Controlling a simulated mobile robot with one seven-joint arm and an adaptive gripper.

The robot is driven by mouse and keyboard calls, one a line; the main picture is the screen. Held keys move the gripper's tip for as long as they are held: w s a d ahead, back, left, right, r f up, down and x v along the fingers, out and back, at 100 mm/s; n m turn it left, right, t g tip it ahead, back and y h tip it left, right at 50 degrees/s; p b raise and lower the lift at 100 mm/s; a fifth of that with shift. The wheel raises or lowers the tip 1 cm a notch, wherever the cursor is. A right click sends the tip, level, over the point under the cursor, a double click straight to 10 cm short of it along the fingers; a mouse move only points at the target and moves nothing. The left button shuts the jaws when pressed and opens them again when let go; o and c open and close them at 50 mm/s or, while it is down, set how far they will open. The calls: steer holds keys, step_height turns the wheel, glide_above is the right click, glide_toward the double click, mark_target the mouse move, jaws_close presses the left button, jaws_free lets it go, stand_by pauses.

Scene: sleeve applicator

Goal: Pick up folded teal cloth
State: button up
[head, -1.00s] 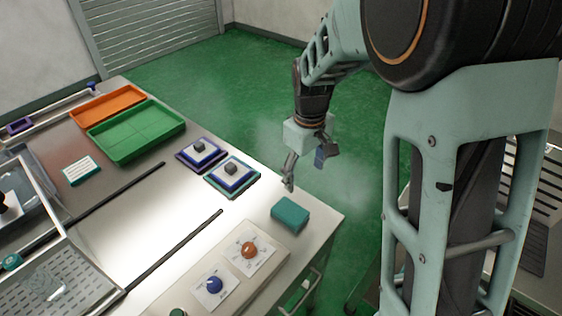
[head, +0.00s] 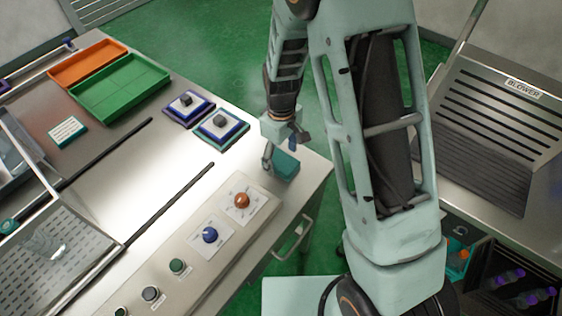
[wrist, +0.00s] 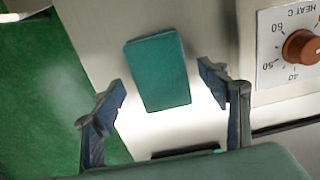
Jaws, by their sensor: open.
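The folded teal cloth (head: 286,166) lies as a thick block on the steel worktop near its right corner. In the wrist view the cloth (wrist: 158,72) lies between and just beyond my two fingertips. My gripper (head: 283,150) is open above the cloth, and in the head view it covers part of the cloth's upper left. In the wrist view my gripper (wrist: 160,84) has a finger on either side, with a gap between each finger and the cloth. I cannot tell the exact height above the cloth.
An orange heat knob (head: 241,200) and a blue knob (head: 210,235) sit beside the cloth on the panel. Two blue-edged stacks (head: 222,125) stand behind. Green (head: 120,88) and orange (head: 88,63) trays lie farther left. The worktop ends just right of the cloth, above green floor.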

steer(key=shift+f, duration=0.7)
steer(key=shift+c, duration=0.3)
steer(key=c, duration=1.2)
steer(key=shift+r, duration=0.1)
